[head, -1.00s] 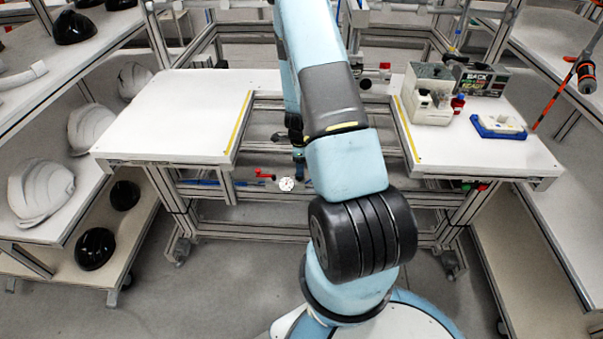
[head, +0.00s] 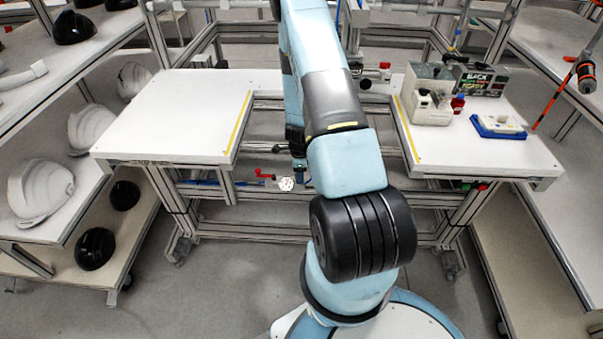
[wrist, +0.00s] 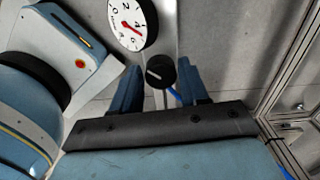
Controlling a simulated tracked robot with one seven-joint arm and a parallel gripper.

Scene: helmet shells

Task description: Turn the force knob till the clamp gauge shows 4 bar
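The clamp gauge (wrist: 132,22) is a round white dial with a red needle in the wrist view, turned at an angle. I cannot read its value surely. It also shows small in the head view (head: 286,184). The black force knob (wrist: 160,72), with a pale mark on its face, lies just below the gauge. My gripper (wrist: 160,75) has its two blue fingers on either side of the knob, with a narrow gap seen at each side. Contact is not visible. In the head view my gripper (head: 300,176) is just right of the gauge, partly hidden by my arm.
A red handle (head: 265,174) sits left of the gauge. White tabletops (head: 185,105) flank the open frame. A grey machine (head: 430,92) and a blue tray (head: 497,131) stand on the right one.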

